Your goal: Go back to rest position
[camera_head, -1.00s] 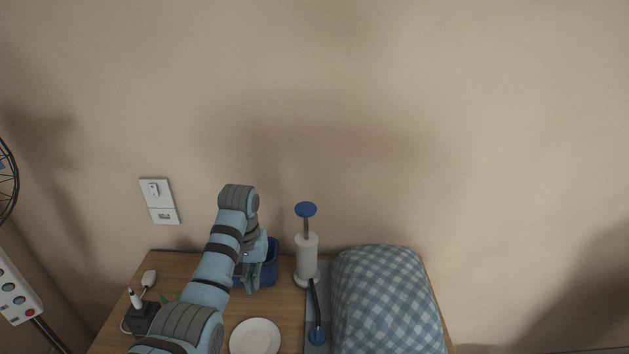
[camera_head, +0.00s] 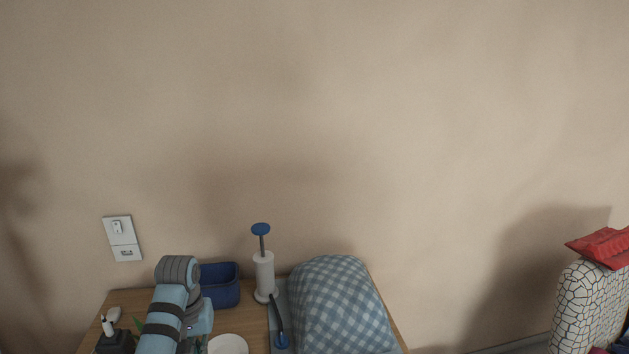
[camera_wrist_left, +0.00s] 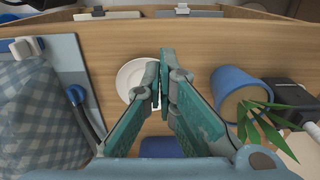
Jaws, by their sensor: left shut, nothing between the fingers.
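My left arm (camera_head: 165,318) reaches over the wooden table from the lower left in the head view. Its gripper shows in the left wrist view (camera_wrist_left: 163,80) with the two teal fingers together at the tips and nothing between them. The fingertips are above the table, in front of the white plate (camera_wrist_left: 135,77) in that view. In the head view the fingers are mostly hidden behind the arm. My right gripper is in neither view.
On the table stand a dark blue bin (camera_head: 222,287), a white pump with a blue knob (camera_head: 264,275), a blue checkered bundle (camera_head: 335,305) and a blue plant pot (camera_wrist_left: 232,92). A patterned hamper (camera_head: 585,305) with red cloth (camera_head: 603,246) is at the right.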

